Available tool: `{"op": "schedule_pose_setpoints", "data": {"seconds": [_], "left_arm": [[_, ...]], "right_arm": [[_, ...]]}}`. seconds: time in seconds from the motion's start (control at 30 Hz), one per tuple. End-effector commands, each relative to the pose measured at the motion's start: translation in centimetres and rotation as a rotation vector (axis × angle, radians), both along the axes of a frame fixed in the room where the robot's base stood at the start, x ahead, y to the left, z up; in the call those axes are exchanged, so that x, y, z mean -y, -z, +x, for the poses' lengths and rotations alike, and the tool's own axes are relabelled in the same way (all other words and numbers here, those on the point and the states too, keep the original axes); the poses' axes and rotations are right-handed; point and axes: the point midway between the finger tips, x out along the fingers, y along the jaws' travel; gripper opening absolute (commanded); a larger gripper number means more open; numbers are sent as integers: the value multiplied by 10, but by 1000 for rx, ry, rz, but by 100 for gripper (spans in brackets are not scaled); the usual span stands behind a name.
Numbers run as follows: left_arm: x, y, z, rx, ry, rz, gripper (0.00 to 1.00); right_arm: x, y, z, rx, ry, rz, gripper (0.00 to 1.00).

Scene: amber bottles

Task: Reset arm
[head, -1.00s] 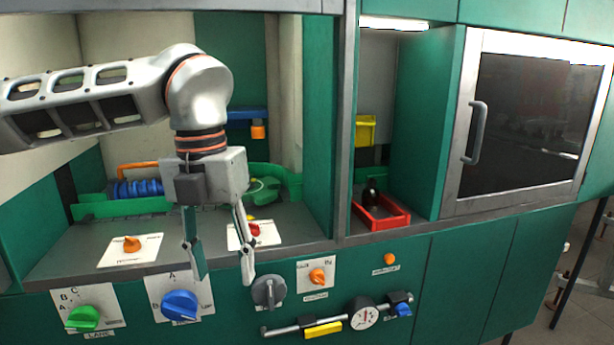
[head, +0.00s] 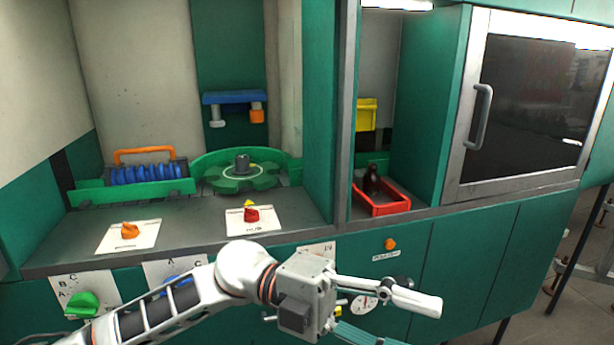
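My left gripper (head: 412,325) is in front of the lower green panel, pointing right, with its two fingers spread apart and nothing between them. The lower finger runs toward the bottom edge of the view. My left arm comes in low from the left and covers part of the dial row. My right gripper is not in view. A dark amber bottle (head: 372,181) stands upright in a red tray (head: 381,211) in the narrow bay, well above and clear of the gripper.
A green star wheel (head: 241,178) and a blue screw (head: 148,174) with an orange handle sit in the left bay. Orange (head: 130,231) and red (head: 251,214) knobs stand on its ledge. A green dial (head: 82,304) and a gauge (head: 363,304) are on the front panel. A closed glazed door (head: 533,105) is at right.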

Motion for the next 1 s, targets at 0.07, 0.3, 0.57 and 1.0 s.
{"op": "schedule_pose_setpoints", "data": {"seconds": [0.07, 0.3, 0.57, 1.0], "left_arm": [[1, -6, 10, -103, -73, -102, 45], [-20, -1, 70, -414, -360, -339, 45], [-81, 76, 139, -773, -747, -457, 45], [-224, 326, 124, -1345, -1415, -311, 45]], "right_arm": [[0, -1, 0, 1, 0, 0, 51], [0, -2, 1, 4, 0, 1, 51], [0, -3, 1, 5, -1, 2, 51], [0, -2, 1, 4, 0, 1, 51]]}}
